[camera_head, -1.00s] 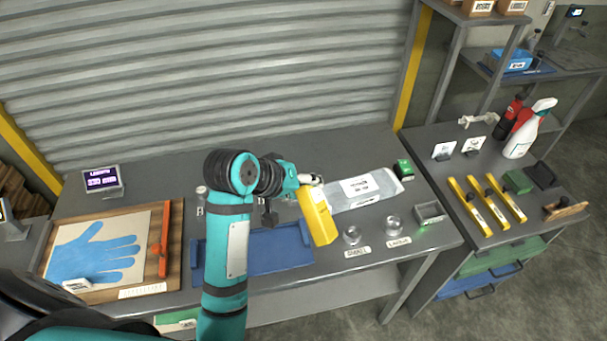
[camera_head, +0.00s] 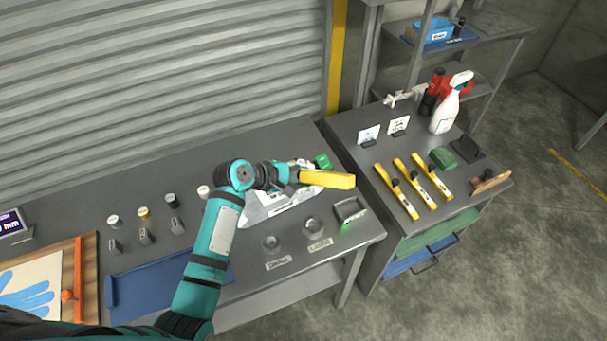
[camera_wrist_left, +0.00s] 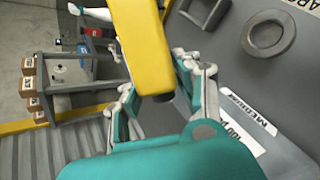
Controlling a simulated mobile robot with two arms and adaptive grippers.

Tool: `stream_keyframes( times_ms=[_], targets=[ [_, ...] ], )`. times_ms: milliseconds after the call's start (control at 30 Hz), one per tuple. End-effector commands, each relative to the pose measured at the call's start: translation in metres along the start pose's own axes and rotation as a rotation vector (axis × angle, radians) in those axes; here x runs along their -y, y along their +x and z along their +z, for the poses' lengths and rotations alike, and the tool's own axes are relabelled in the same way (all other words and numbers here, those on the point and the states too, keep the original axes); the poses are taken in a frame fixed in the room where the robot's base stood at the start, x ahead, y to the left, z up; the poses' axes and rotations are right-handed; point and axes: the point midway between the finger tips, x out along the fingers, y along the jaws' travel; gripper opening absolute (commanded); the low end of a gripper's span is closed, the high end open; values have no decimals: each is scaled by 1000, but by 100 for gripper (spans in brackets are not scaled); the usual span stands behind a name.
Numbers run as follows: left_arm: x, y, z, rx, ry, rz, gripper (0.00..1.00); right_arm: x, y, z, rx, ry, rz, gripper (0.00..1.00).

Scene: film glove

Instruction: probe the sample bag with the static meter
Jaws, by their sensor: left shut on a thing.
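My left gripper (camera_head: 297,175) is shut on the yellow static meter (camera_head: 330,180), which sticks out to the right above the table. In the left wrist view the meter (camera_wrist_left: 145,45) sits between the fingers (camera_wrist_left: 163,100). The sample bag (camera_head: 268,212), pale and clear with a white printed label, lies flat on the table below the gripper and forearm, which hide part of it. In the left wrist view the bag's label (camera_wrist_left: 248,112) shows right of the fingers. The meter appears held above and apart from the bag. My right gripper is not in view.
A blue mat (camera_head: 150,287) lies left. Several yellow tools (camera_head: 397,191) and a spray bottle (camera_head: 444,111) stand on the right bench.

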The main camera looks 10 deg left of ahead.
Motion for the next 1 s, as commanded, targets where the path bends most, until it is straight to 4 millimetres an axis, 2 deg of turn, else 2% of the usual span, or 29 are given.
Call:
stream_keyframes(
  times_ms=[133,333,500,733,1000],
  targets=[
    [7,5,-5,0,-4,-1,0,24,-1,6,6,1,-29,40],
    [22,18,-14,0,-2,-1,0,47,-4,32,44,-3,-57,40],
    [34,28,-22,0,-1,-1,0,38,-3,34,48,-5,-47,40],
    [42,35,-27,0,0,0,0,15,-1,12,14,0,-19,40],
    [43,36,-28,0,1,1,0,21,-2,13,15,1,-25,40]
  ],
)
